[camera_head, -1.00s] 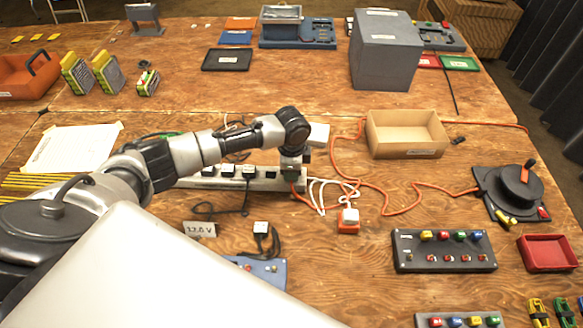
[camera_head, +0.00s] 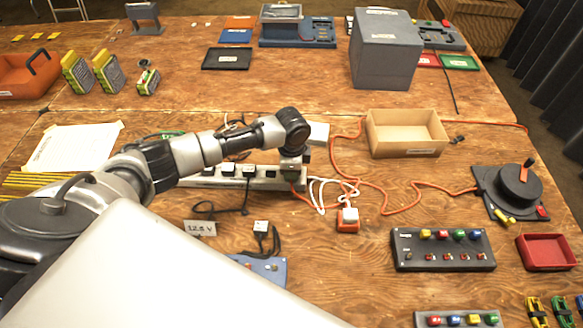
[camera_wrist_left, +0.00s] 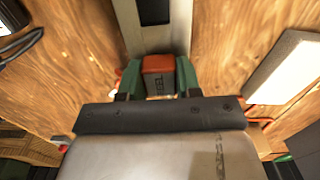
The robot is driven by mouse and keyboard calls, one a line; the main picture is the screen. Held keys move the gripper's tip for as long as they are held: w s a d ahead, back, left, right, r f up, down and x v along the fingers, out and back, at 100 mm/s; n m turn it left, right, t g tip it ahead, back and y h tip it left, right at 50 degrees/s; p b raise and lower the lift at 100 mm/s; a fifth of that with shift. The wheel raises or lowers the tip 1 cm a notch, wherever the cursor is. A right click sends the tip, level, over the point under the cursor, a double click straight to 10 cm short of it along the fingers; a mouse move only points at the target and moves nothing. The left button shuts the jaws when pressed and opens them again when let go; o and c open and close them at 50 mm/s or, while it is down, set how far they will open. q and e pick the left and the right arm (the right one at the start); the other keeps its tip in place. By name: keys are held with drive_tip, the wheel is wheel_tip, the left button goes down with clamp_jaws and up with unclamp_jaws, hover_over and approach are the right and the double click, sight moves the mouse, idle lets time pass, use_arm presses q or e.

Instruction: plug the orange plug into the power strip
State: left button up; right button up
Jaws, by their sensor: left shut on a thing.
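The orange plug (camera_wrist_left: 160,66) shows in the left wrist view between the green fingers of my left gripper (camera_wrist_left: 158,80), which is shut on it. The pale power strip (camera_head: 213,183) lies across the table in the head view, with several black plugs in it. Its right end is under my left gripper (camera_head: 292,178). In the wrist view the strip (camera_wrist_left: 182,22) and a dark socket run up from just beyond the plug. The plug is mostly hidden in the head view; I cannot tell whether it touches the strip. My right gripper is out of view.
An orange cord (camera_head: 396,206) winds from the black reel (camera_head: 520,188) towards my left gripper. A white plug on an orange block (camera_head: 348,219) stands to the right of it. A cardboard box (camera_head: 407,152) and a white block (camera_head: 318,133) are behind. Black cables lie in front.

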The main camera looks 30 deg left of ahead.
use_arm(q)
drive_tip(key=shift+f, duration=0.15)
drive_tip(key=o, duration=1)
drive_tip(key=shift+s, duration=0.1)
drive_tip(key=o, duration=0.3)
drive_tip(key=shift+f, duration=0.1)
wheel_tip(320, 180, up, 8)
drive_tip(key=p, duration=0.8)
drive_tip(key=shift+f, duration=0.1)
drive_tip(key=shift+f, duration=0.1)
idle(0.5)
